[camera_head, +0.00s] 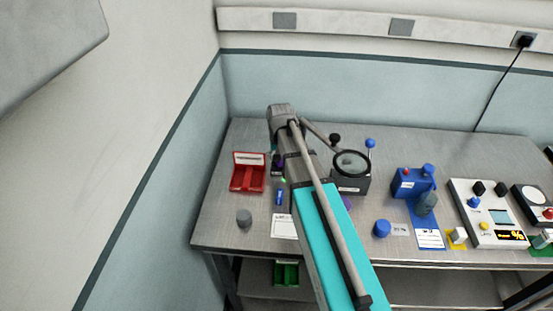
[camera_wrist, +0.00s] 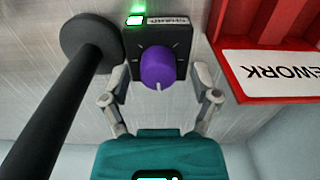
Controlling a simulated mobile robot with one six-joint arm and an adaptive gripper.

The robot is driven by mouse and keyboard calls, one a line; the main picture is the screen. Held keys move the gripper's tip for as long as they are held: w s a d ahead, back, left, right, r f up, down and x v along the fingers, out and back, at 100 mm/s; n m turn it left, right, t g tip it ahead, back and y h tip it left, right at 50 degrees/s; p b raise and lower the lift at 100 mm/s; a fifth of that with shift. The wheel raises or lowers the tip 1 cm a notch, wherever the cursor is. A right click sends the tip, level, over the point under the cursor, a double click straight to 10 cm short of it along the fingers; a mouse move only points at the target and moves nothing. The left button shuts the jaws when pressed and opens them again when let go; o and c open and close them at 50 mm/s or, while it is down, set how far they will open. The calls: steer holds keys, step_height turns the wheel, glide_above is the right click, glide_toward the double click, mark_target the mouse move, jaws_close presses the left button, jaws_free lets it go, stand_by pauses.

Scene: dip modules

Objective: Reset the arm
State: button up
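My gripper (camera_wrist: 160,84) is open in the wrist view, with its two grey fingers apart. Between and just ahead of the fingers is a purple knob (camera_wrist: 157,68) on a small black box with a lit green light (camera_wrist: 136,19). I cannot tell whether the fingers touch it; no object is visibly held. In the head view my arm (camera_head: 322,230) reaches over the bench to its back left, and it hides most of the gripper and the box.
A red REWORK tray (camera_wrist: 229,77) lies close right of my gripper in the wrist view; it also shows in the head view (camera_head: 236,184). A black rod (camera_wrist: 66,112) stands close on the left. A magnifier (camera_head: 351,163) and a blue device (camera_head: 407,186) stand right of the arm.

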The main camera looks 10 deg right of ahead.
steer(key=shift+s+r, duration=0.1)
steer(key=s+r+n+p, duration=0.3)
steer(key=s+r+p, duration=1.1)
steer(key=s+p, duration=0.1)
steer(key=shift+s+a+r, duration=0.35)
steer(key=shift+s+a, duration=0.1)
steer(key=shift+s, duration=0.15)
steer(key=shift+w, duration=0.1)
